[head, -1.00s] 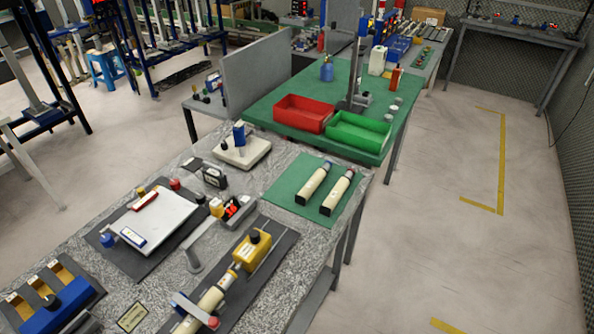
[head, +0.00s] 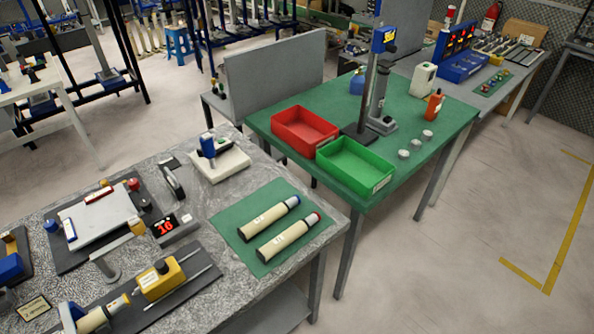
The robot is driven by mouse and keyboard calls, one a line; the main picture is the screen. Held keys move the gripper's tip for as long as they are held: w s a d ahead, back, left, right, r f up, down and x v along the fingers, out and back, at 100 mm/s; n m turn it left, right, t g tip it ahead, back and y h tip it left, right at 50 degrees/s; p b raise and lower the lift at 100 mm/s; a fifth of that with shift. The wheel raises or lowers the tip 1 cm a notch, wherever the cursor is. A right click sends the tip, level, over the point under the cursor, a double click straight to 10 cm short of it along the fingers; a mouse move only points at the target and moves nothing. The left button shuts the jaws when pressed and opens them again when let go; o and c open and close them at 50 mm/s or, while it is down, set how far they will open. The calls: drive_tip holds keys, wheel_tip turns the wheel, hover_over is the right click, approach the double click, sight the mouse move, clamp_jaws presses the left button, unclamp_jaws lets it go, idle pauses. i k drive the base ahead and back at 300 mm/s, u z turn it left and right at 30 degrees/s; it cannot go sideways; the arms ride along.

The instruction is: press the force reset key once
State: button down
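No force reset key can be made out for certain in the head view; any key is too small to read. A small dark box with a red digital readout (head: 165,227) stands on the speckled bench, next to a yellow block with a black knob (head: 161,278) on a dark plate. A blue device with a small yellow screen (head: 384,39) sits high on an upright column stand on the green table. My gripper is not in view.
The speckled bench (head: 190,180) also holds a green mat (head: 232,222) with two cream cylinders. A red bin (head: 304,129) and a green bin (head: 355,165) stand on the green table (head: 440,118). Clear floor (head: 430,270) lies to the right, with yellow tape.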

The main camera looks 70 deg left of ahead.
sight(187, 218)
drive_tip(key=i, duration=0.5)
drive_tip(key=u, duration=1.35)
drive_tip(key=k, duration=0.1)
drive_tip(key=u, duration=2.4)
drive_tip(key=i, duration=1)
drive_tip(key=u, duration=0.15)
drive_tip(key=k, duration=0.95)
drive_tip(key=z, duration=0.1)
